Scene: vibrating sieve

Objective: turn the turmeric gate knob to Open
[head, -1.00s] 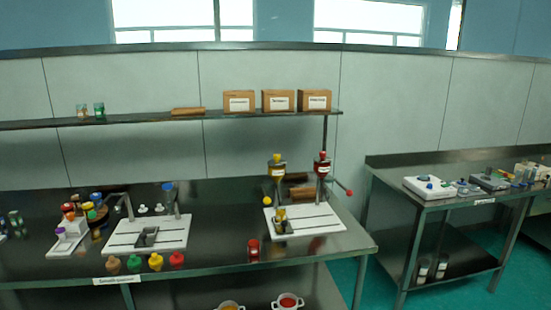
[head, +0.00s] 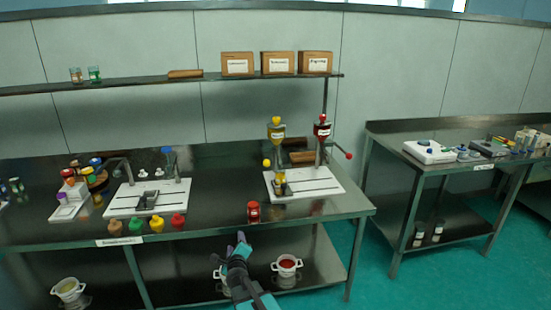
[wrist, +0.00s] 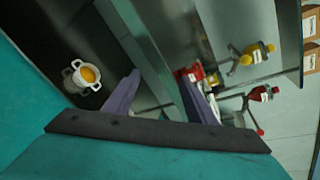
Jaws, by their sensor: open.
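The turmeric hopper (head: 277,130) is yellow-topped and stands over the white board at the right of the left bench. The turmeric gate knob (head: 267,163) is a small yellow ball on the left below the hopper. The yellow hopper also shows tilted at the upper right of the wrist view (wrist: 265,50), with a yellow knob (wrist: 246,60). My gripper (head: 238,244) is open and empty in front of the bench's front edge, lower than the knob and apart from it. Its fingers also show in the wrist view (wrist: 162,90). The knob's exact setting is too small to read.
A red-topped hopper (head: 322,129) with a red ball lever (head: 348,156) stands right of the turmeric one. A yellow jar (head: 280,184) is below the turmeric hopper. A red jar (head: 253,212) stands near the front edge. White pots (head: 287,266) sit on the lower shelf.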

